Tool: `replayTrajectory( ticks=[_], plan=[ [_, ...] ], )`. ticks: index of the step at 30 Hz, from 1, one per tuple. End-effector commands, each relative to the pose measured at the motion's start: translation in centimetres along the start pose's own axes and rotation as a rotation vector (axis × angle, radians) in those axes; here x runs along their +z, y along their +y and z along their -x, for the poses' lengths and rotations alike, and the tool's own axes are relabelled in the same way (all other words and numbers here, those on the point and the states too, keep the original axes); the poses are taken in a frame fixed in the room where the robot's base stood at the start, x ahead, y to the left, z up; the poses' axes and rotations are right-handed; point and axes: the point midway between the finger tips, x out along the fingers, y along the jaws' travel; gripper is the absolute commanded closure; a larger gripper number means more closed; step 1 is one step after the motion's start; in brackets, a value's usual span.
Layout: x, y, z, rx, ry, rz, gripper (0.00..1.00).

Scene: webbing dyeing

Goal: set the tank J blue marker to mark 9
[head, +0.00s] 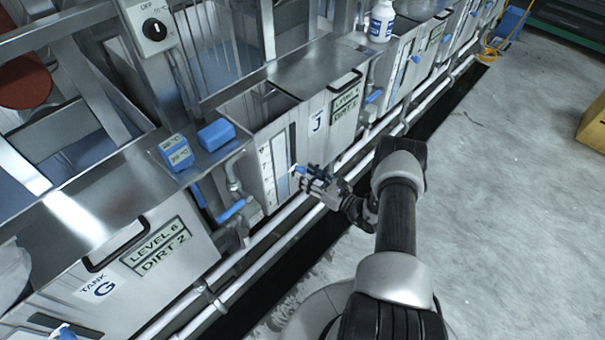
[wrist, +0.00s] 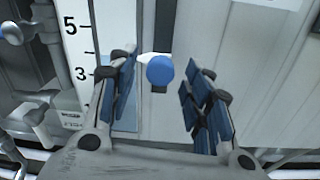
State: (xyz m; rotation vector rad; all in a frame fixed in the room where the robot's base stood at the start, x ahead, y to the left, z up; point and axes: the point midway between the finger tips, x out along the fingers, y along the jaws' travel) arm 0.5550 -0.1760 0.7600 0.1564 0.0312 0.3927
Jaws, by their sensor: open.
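Tank J (head: 317,123) is a steel tank in the middle of the head view, with a white scale strip and a dark level slot on its front. The blue marker (wrist: 160,71) is a round blue knob with a white pointer, in the wrist view. It stands a little above the 3 on the scale (wrist: 73,50), below the 5; the exact reading is unclear. In the head view the marker (head: 298,169) is small and partly lost against my gripper. My gripper (head: 313,176) is open, its blue-padded fingers on either side of the knob, with visible gaps.
Tank G (head: 97,288) with its label stands at lower left. Two blue boxes (head: 176,152) sit on the ledge left of tank J. A blue-handled valve (head: 232,210) and white pipes (head: 285,222) run near the tank fronts.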

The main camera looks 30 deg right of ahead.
Motion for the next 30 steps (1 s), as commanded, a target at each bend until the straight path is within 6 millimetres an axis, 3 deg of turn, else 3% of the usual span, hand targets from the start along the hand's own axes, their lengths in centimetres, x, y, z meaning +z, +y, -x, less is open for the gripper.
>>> replayTrajectory(
  ticks=[6, 16, 30],
  plan=[
    [-0.1, 0.0, -2.3, 0.0, 0.001, 0.001, 0.54],
    [0.0, 0.0, -2.6, 0.0, 0.0, 0.0, 0.54],
    [0.0, 0.0, -2.6, 0.0, 0.0, 0.001, 0.85]
  ],
)
